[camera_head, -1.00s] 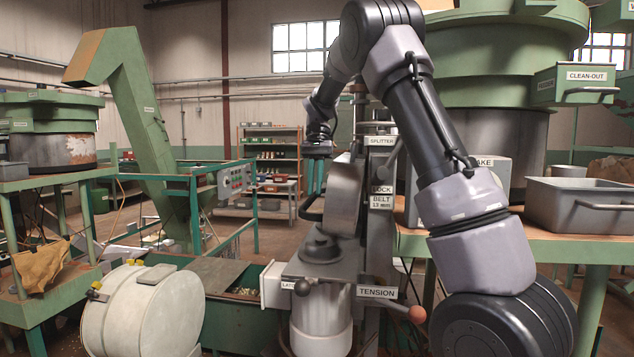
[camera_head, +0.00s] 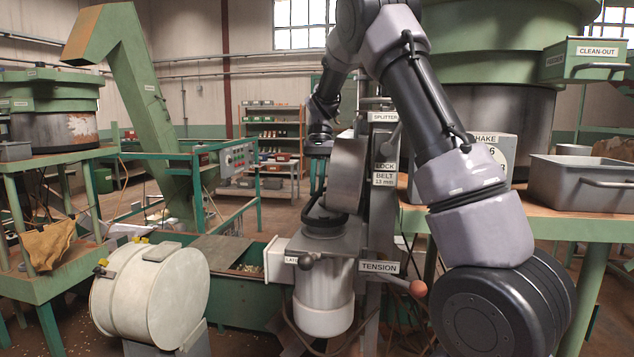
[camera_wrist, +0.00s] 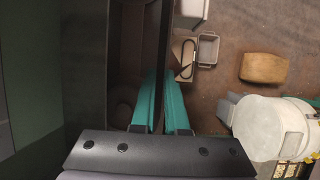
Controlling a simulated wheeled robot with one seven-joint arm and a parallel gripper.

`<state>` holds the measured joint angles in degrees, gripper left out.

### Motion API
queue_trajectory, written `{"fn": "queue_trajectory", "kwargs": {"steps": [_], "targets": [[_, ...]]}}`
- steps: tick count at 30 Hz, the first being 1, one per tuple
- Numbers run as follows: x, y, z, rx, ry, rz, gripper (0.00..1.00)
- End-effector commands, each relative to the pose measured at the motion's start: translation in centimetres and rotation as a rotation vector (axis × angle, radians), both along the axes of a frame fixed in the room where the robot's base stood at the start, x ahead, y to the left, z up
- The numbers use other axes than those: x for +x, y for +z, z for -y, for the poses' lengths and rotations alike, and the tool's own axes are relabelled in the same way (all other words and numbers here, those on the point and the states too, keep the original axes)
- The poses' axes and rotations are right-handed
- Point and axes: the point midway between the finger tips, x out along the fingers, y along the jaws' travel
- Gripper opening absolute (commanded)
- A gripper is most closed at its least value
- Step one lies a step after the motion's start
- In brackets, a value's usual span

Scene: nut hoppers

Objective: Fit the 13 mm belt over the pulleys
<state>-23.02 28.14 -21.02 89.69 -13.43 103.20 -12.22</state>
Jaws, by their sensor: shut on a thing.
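My gripper (camera_head: 318,188) points down beside the grey drum of the splitter machine (camera_head: 345,178). Its teal fingers also show in the wrist view (camera_wrist: 163,80), close together. It is shut on a black belt (camera_head: 325,220), whose loop hangs below the fingertips at the small pulley (camera_head: 322,230) on the grey plate. I cannot tell whether the belt is around this pulley or only in front of it. The other pulley is not clearly seen. The TENSION lever's orange knob (camera_head: 418,288) is at the lower right.
A white motor (camera_head: 324,300) hangs under the plate, beside a LATCH box (camera_head: 280,262). A cream drum (camera_head: 150,290) stands at the lower left. A grey tray (camera_head: 585,183) sits on the bench at right. In the wrist view, a brown sack-like object (camera_wrist: 264,68) lies on the floor.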

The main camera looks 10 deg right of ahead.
Motion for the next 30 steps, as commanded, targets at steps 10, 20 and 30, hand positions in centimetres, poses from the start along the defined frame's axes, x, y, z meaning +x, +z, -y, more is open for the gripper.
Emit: {"fn": "queue_trajectory", "kwargs": {"steps": [10,20,30], "targets": [[0.0,-0.2,0.0,0.0,0.001,0.0,0.0],[0.0,-0.2,0.0,0.0,0.001,0.0,0.47],[1.1,2.4,0.4,0.0,0.001,0.004,0.47]]}}
